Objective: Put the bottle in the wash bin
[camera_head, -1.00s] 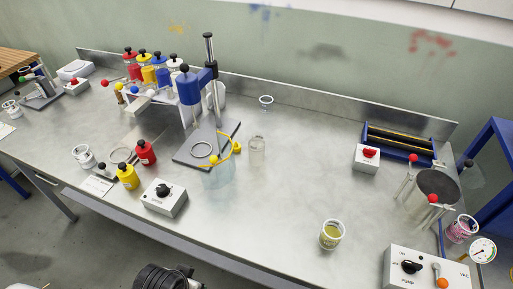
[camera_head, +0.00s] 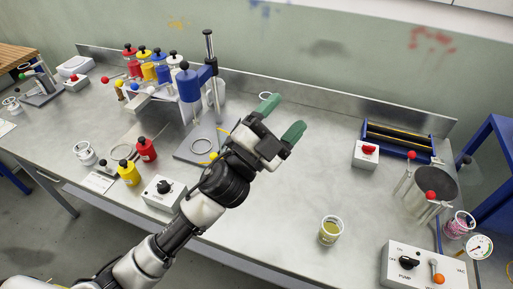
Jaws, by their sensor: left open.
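My left gripper (camera_head: 281,119) is open over the middle of the bench, its two green fingers spread and pointing up and right in the picture. I see nothing between them. The clear glass bottle is hidden behind my left gripper and arm. The pale blue see-through container by the stand is also covered by my arm. I cannot tell for sure which container is the wash bin. A grey metal cylinder (camera_head: 433,187) with red-knobbed clamps stands at the right. My right gripper is not in view.
The nozzle stand (camera_head: 190,87) with its blue cylinder is left of my gripper. A white control box (camera_head: 163,192) is beside my forearm. A cup of yellow liquid (camera_head: 330,231) stands at the front right. The bench between gripper and blue rack (camera_head: 397,142) is clear.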

